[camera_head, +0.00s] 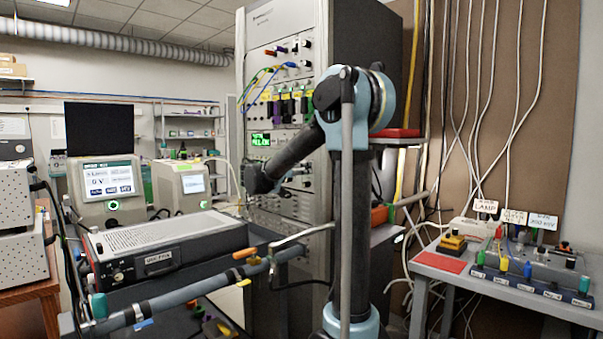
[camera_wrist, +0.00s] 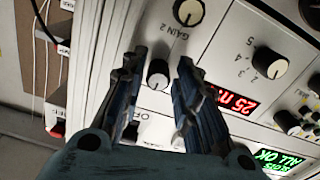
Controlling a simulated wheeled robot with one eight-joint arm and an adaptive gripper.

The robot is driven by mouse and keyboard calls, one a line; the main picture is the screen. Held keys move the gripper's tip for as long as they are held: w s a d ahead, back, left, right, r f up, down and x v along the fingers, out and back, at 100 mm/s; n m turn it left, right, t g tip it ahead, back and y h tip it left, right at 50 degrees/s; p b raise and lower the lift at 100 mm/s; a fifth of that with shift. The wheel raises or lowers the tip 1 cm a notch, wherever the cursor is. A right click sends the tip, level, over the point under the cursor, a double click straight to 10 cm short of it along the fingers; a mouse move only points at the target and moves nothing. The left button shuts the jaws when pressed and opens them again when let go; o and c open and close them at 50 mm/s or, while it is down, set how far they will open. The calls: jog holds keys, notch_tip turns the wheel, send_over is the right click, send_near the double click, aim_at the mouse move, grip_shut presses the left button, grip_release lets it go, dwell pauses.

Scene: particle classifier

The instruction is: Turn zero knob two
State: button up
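In the wrist view, a black knob with a pale top (camera_wrist: 158,75) sits on the white panel between the two fingertips of my gripper (camera_wrist: 160,62). The fingers are apart, one on each side of the knob, with visible gaps; contact is not clear. A label below this knob is mostly hidden by the fingers, so its name cannot be read fully. Another knob (camera_wrist: 188,12) labelled "GAIN 2" is above it. In the head view, my arm reaches to the rack (camera_head: 365,40); the gripper's fingers are not clear there.
A numbered selector knob (camera_wrist: 270,63) and a red digital display (camera_wrist: 237,101) lie right of the fingers. A green display (camera_wrist: 282,160) is below. In the head view, colored cables (camera_head: 262,75) hang on the rack above my wrist. A table with labelled boxes (camera_head: 520,275) stands at right.

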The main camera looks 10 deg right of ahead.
grip_shut()
jog(key=n, duration=1.9)
jog(key=shift+s+n, duration=0.1)
jog(key=shift+n, duration=0.2)
dwell(0.6)
